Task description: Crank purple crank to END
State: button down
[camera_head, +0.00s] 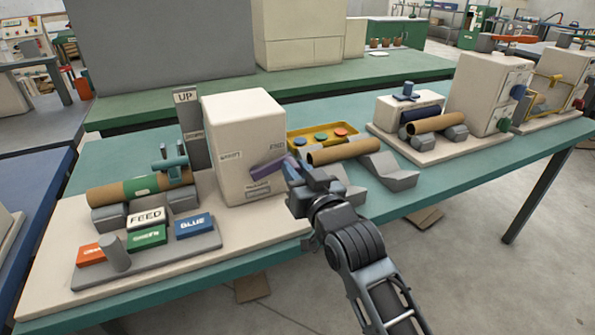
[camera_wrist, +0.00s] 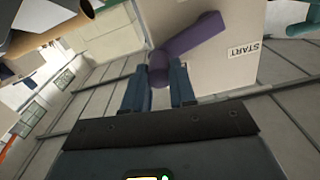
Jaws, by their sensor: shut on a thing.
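The purple crank (camera_head: 266,169) is on the front face of a cream box (camera_head: 243,120). The box face has a START label at left and another label at upper right, partly readable as END. The crank arm points right, toward my gripper. My gripper (camera_head: 291,170) is at the right front edge of the box. In the wrist view, the purple crank (camera_wrist: 190,38) runs from the box face to a handle between my fingers (camera_wrist: 159,85). The fingers are shut on that handle. The START label (camera_wrist: 243,50) also shows there.
A block of FEED, green and BLUE buttons (camera_head: 146,236) stands at the front left. A brown tube (camera_head: 343,151) on grey cradles and a yellow tray (camera_head: 322,138) are right of the box. An UP post (camera_head: 191,130) stands left. Floor space is free at the right front.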

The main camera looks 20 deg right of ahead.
jog(key=shift+r, duration=0.1)
jog(key=shift+a+r+n+p, duration=0.1)
jog(key=shift+r+n+p, duration=0.3)
jog(key=shift+n, duration=0.3)
jog(key=shift+f, duration=0.1)
jog(key=c, duration=0.9)
grip_release()
jog(key=shift+s+b, duration=0.3)
jog(key=shift+s, duration=3.6)
